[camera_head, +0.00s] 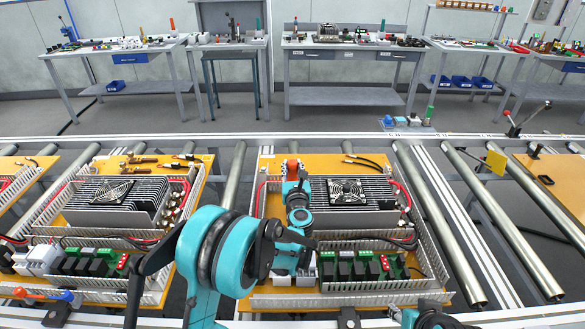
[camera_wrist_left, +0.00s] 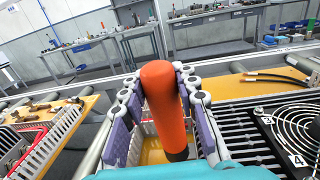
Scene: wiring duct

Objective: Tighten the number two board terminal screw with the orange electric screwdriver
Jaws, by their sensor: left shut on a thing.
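The orange screwdriver (camera_head: 292,165) is between the fingers of my left gripper (camera_head: 296,188), above the left side of the middle duct panel. In the left wrist view, the orange handle (camera_wrist_left: 162,88) stands nearly upright between both fingers (camera_wrist_left: 160,105), which close on its sides. Its tip is hidden. A fan heatsink (camera_head: 350,192) lies right of the gripper. Green terminal boards (camera_head: 372,268) sit in the front duct bay, partly behind my left arm. I cannot make out the number two screw. My right gripper (camera_head: 435,318) shows only partly at the bottom edge.
A second panel with a finned heatsink (camera_head: 112,192) is at left. Slotted grey duct walls (camera_head: 395,293) frame the bays. Metal rollers (camera_head: 500,222) run along the right. Workbenches (camera_head: 345,48) stand at the back. Black leads (camera_head: 368,160) lie on the middle panel's far edge.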

